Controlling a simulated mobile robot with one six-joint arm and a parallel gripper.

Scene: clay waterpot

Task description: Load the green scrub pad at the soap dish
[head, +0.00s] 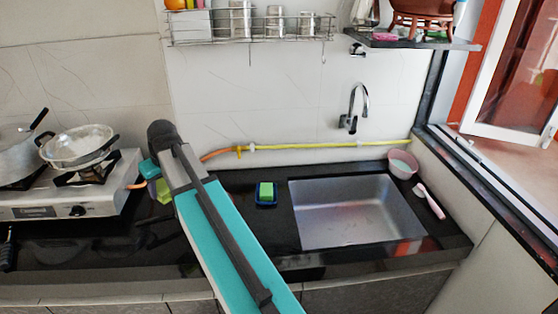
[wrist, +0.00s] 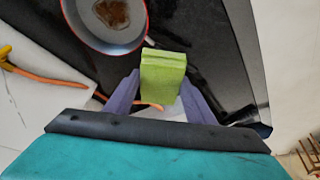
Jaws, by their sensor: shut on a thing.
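My gripper (wrist: 160,84) is shut on the green scrub pad (wrist: 163,66), which stands up between its two grey-purple fingers. In the head view the held pad (head: 163,191) shows as a small green shape beside the stove, partly hidden by my arm. A blue soap dish (head: 259,201) sits on the black counter left of the sink, with a green block (head: 267,190) in it. My gripper is well to the left of this dish.
The steel sink (head: 355,212) lies right of the dish. The stove (head: 80,190) with pans is left. A yellow hose (head: 310,145) runs along the wall.

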